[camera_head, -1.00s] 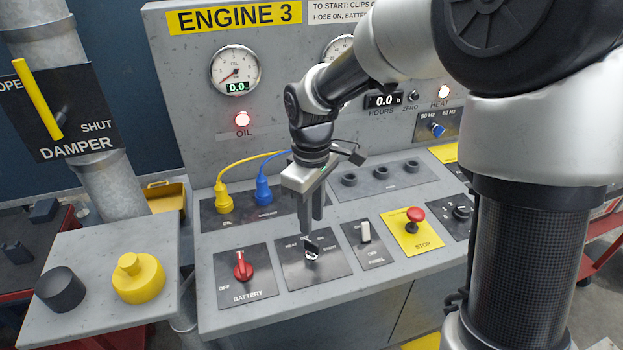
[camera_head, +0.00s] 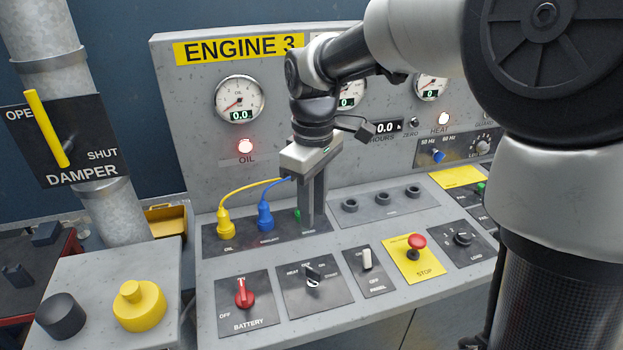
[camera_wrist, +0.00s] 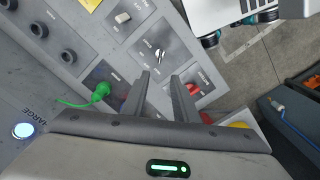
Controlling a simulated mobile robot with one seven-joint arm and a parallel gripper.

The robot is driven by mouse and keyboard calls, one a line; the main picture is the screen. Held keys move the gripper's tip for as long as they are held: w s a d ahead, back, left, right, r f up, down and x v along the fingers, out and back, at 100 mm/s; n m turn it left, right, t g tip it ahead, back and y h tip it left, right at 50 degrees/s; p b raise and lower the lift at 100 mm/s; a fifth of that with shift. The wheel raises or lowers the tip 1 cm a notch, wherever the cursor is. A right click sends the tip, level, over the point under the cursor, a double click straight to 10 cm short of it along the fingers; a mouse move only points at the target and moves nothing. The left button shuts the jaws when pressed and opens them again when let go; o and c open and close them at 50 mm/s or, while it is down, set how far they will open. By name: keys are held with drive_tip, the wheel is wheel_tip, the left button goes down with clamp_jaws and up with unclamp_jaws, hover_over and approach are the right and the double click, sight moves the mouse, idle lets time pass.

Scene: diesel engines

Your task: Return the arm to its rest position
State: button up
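My gripper (camera_head: 311,222) hangs pointing down above the sloped console of the Engine 3 panel, over the back row with the plugs. In the wrist view my gripper (camera_wrist: 160,76) has its two fingers apart with nothing between them. The black HEAT/START switch (camera_head: 313,274) lies below and in front of the fingers, clear of them. It also shows beyond the fingertips in the wrist view (camera_wrist: 159,55). My arm reaches in from the right and covers part of the upright panel.
Yellow plug (camera_head: 225,227), blue plug (camera_head: 265,217) and green plug (camera_wrist: 101,92) with cables sit close to the fingers. The red BATTERY switch (camera_head: 243,293), white PANEL switch (camera_head: 367,259) and red STOP button (camera_head: 417,242) stand on the console. The damper lever (camera_head: 46,128) is at left.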

drive_tip(key=s+d+r+m+t+p, duration=0.2)
drive_tip(key=s+d+r+m, duration=0.3)
drive_tip(key=s, duration=0.3)
drive_tip(key=s+d+r+m+t+p, duration=0.3)
drive_tip(key=s+d+r+m, duration=0.3)
drive_tip(key=s+d, duration=0.1)
drive_tip(key=shift+s+d+r+t+p, duration=0.2)
drive_tip(key=shift+s+d+t+p, duration=0.15)
drive_tip(key=shift+s, duration=0.55)
idle(0.8)
